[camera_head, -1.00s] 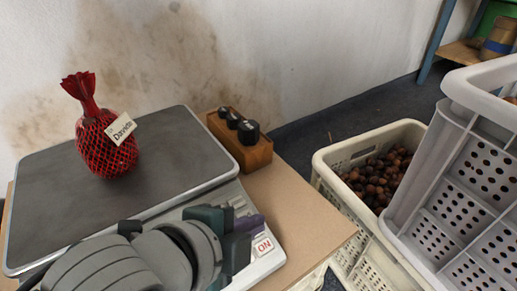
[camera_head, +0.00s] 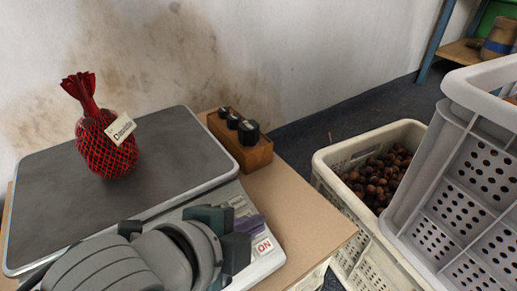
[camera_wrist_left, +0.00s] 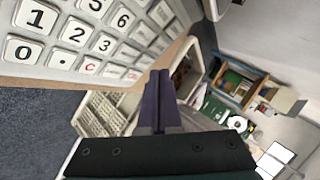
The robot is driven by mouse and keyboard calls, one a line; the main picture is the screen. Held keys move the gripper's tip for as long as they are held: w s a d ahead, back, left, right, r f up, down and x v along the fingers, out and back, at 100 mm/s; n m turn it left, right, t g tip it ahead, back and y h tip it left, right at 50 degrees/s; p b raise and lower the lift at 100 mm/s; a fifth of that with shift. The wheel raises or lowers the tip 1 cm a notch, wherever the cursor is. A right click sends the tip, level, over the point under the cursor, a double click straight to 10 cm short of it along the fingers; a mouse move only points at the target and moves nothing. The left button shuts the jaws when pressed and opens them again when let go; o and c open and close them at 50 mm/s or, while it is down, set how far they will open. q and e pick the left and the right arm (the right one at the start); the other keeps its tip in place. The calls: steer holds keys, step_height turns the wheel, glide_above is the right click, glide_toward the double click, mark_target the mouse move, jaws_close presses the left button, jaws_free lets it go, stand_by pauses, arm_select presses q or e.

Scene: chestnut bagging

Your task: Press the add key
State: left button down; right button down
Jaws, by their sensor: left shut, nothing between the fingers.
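The scale (camera_head: 205,187) has a dark plate and a keypad at its front right edge. My left gripper (camera_head: 250,222) is over this keypad and hides much of it. A white key with red "ON" letters (camera_head: 264,245) shows beside the gripper. In the left wrist view the purple fingers (camera_wrist_left: 159,98) are shut together and empty. The keypad (camera_wrist_left: 85,40) is at upper left there, with number keys and a red "C" key (camera_wrist_left: 89,66). I cannot pick out the add key by its label, nor tell whether the fingertips touch a key. My right gripper is not in view.
A red net bag (camera_head: 106,150) with a paper tag stands on the scale plate. A wooden block (camera_head: 240,145) with black weights is behind the scale. A cream crate (camera_head: 335,160) of chestnuts and a grey perforated crate (camera_head: 440,160) stand to the right.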

arm_select(q)
steer(key=shift+f, duration=0.15)
steer(key=shift+w+a+f, duration=0.1)
steer(key=shift+w+f, duration=0.05)
steer(key=shift+f, duration=0.1)
steer(key=shift+f+b, duration=0.35)
steer(key=shift+b, duration=0.05)
stand_by(0.5)
steer(key=shift+r, duration=0.1)
steer(key=shift+r+p, duration=0.65)
steer(key=shift+p, duration=0.4)
steer(key=shift+r, duration=0.1)
steer(key=r+p, duration=0.1)
steer(key=p, duration=0.1)
steer(key=s+r+p, duration=0.1)
steer(key=r+p, duration=0.1)
steer(key=d+r+p, duration=0.1)
steer(key=shift+s+r+p, duration=0.3)
steer(key=shift+r+p, duration=0.05)
steer(key=shift+p, duration=0.05)
steer(key=shift+f, duration=0.1)
